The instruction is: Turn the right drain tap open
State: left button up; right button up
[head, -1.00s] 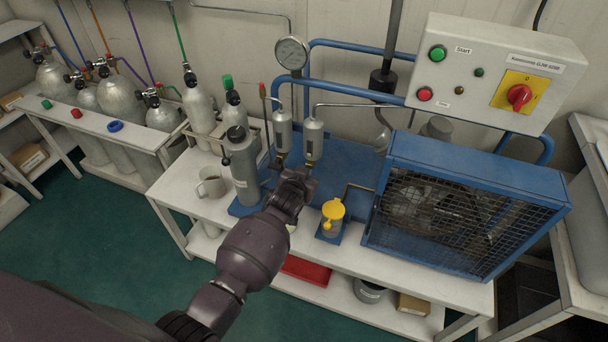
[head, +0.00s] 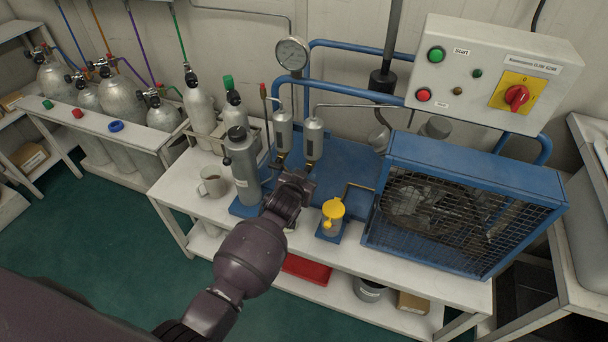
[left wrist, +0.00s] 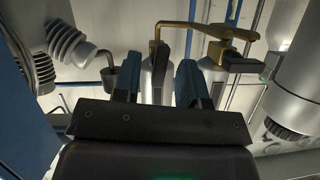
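Two grey filter cylinders hang side by side in the head view, a left one (head: 283,132) and a right one (head: 313,140). The right drain tap is under the right cylinder and mostly hidden by my left gripper (head: 299,181). In the left wrist view, which looks turned over, brass drain pipework (left wrist: 190,27) and a black tap lever (left wrist: 237,65) show beyond the fingers. My left gripper (left wrist: 157,82) has its two blue-padded fingers apart, with a cylinder (left wrist: 156,62) visible behind the gap. I cannot tell whether a finger touches a tap. My right gripper is not in view.
A grey bottle (head: 243,170) and a mug (head: 212,183) stand left of the gripper. A yellow-capped jar (head: 333,218) and the blue caged compressor (head: 465,205) are to its right. A pressure gauge (head: 292,53) and blue pipes are behind.

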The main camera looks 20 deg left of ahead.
pick_arm(q)
jog(key=p+v, duration=0.2)
jog(key=v, duration=0.7)
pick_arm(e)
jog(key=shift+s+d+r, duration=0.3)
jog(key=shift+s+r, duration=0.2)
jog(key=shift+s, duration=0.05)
pick_arm(q)
jog(key=shift+w, duration=0.1)
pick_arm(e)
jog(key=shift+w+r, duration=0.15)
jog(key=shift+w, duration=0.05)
pick_arm(q)
jog(key=s+a+r+h, duration=0.1)
jog(key=s+a+r, duration=0.15)
jog(key=s, duration=0.25)
jog(key=s+a+f+g, duration=0.1)
jog(key=s+a+f, duration=0.1)
jog(key=s, duration=0.9)
jog(key=s+a+f+g, duration=0.1)
jog(key=s+a+f, duration=0.2)
jog(key=s, duration=0.8)
jog(key=shift+s+f+g+y, duration=0.3)
jog(key=shift+s+f, duration=0.1)
jog(key=shift+f, duration=0.6)
